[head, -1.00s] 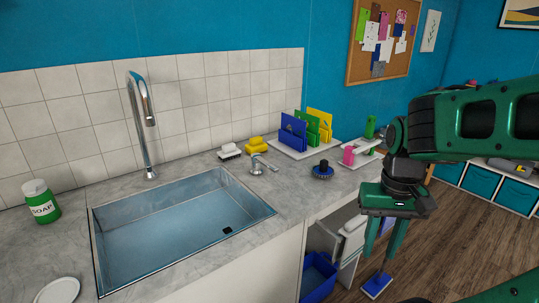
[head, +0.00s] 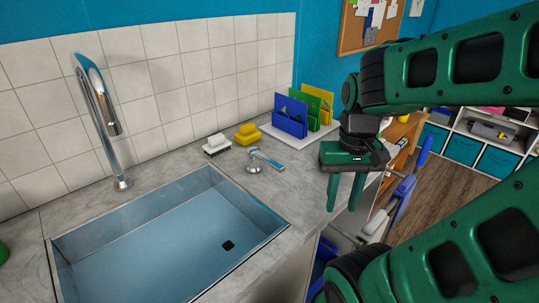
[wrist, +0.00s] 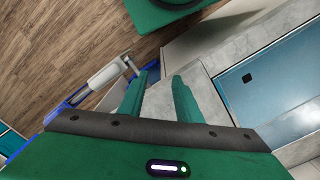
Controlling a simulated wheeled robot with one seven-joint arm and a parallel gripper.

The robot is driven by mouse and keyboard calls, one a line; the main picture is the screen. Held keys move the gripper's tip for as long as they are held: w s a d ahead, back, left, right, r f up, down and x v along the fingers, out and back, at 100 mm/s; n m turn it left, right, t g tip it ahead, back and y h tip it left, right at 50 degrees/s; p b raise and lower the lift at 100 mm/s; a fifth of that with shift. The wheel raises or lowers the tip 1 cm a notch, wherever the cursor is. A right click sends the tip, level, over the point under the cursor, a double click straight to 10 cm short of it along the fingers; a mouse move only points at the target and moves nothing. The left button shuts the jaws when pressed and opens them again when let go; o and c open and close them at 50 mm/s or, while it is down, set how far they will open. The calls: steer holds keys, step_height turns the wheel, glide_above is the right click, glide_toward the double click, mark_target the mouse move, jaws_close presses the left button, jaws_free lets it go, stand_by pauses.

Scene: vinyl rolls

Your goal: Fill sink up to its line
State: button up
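The sink (head: 150,255) is a rectangular blue-grey metal basin in the counter; it also shows at the right in the wrist view (wrist: 285,85). Its dark square drain (head: 228,245) shows clearly. I see no stream from the tall chrome faucet (head: 100,110), and cannot tell if water lies in the basin. A fill line is not distinct. A chrome tap lever (head: 266,158) stands on the counter behind the sink's right corner. My gripper (head: 344,208) points down near the counter's right edge, right of the lever and apart from it. Its fingers are parted and empty.
A white brush (head: 216,145) and yellow sponge (head: 248,134) sit behind the lever. Blue and white items (head: 405,195) are beyond the counter's right edge. Bare counter lies between lever and gripper.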

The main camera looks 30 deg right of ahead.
steer(key=shift+o, duration=0.6)
steer(key=shift+s+r, duration=0.15)
step_height(320, 180, up, 10)
steer(key=n, duration=0.9)
glide_above(273, 163)
step_height(273, 163, down, 10)
steer(key=shift+d+r, duration=0.1)
steer(key=shift+d, duration=0.05)
steer(key=shift+c, duration=0.6)
jaws_close()
